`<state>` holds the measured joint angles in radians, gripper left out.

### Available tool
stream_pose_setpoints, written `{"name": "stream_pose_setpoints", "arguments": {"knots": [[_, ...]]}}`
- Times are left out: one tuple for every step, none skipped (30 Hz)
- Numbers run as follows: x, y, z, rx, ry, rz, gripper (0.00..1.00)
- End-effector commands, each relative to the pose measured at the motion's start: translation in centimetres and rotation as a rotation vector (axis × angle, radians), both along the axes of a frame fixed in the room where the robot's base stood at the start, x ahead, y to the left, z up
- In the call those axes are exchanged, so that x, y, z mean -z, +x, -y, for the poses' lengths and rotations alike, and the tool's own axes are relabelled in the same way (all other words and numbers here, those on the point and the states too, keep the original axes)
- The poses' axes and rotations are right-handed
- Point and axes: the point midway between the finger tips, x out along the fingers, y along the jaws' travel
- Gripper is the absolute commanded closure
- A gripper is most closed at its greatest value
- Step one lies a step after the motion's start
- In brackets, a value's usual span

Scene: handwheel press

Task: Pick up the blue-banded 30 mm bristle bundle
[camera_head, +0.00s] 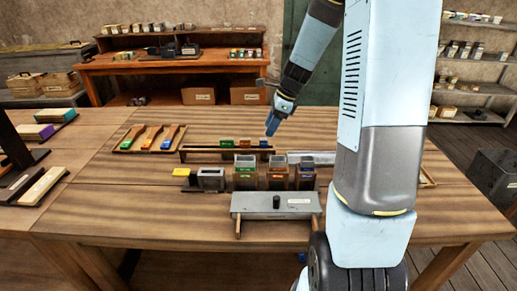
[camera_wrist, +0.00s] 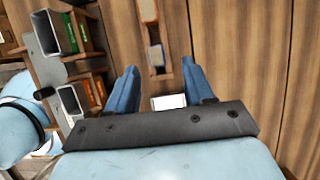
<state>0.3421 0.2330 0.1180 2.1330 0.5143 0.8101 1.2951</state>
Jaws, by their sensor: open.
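The blue-banded bristle bundle (camera_head: 264,144) is at the right end of a row of small bundles in a long wooden rack (camera_head: 215,154). In the wrist view the blue-banded bundle (camera_wrist: 157,56) sits in its slot just beyond and between my fingertips, with an orange-banded bundle (camera_wrist: 148,11) farther up the row. My gripper (camera_head: 270,131) is above the right end of the rack, pointing down. In the wrist view my gripper (camera_wrist: 160,68) is open, its two blue fingers apart with nothing held. The head view does not show the exact gap to the bundle.
Open boxes with green (camera_head: 245,172), orange (camera_head: 277,176) and blue (camera_head: 306,177) labels stand in front of the rack. A grey metal press bar (camera_head: 275,204) is nearer. A tray of brushes (camera_head: 150,138) lies left. My arm hides the table's right part.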

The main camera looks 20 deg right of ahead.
Motion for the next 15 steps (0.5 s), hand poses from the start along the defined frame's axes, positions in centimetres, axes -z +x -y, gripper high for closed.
{"name": "stream_pose_setpoints", "arguments": {"knots": [[0.3, 0.0, -0.1, 0.000, 0.000, -0.001, 0.48], [0.3, 0.0, -0.2, 0.000, 0.000, -0.001, 0.48], [0.5, 0.0, -0.2, 0.000, 0.000, -0.001, 0.48], [0.6, 0.0, -0.3, 0.000, 0.000, -0.001, 0.48], [0.8, 0.1, -0.3, 0.000, 0.000, -0.001, 0.48], [1.2, 0.1, -0.4, -0.001, 0.001, -0.002, 0.48], [1.6, 0.1, -0.5, -0.001, 0.001, -0.002, 0.48], [2.0, 0.1, -0.7, -0.001, 0.001, -0.003, 0.48], [2.5, 0.1, -0.9, -0.002, 0.001, -0.003, 0.48], [2.9, 0.2, -1.0, -0.002, 0.001, -0.002, 0.48], [3.4, 0.2, -1.2, -0.002, 0.001, -0.003, 0.48], [3.8, 0.2, -1.4, -0.002, 0.000, -0.003, 0.48], [4.1, 0.3, -1.5, -0.003, 0.000, -0.002, 0.48], [4.4, 0.4, -1.6, -0.003, 0.001, -0.002, 0.48], [4.7, 0.4, -1.8, -0.003, 0.001, -0.002, 0.48]]}}
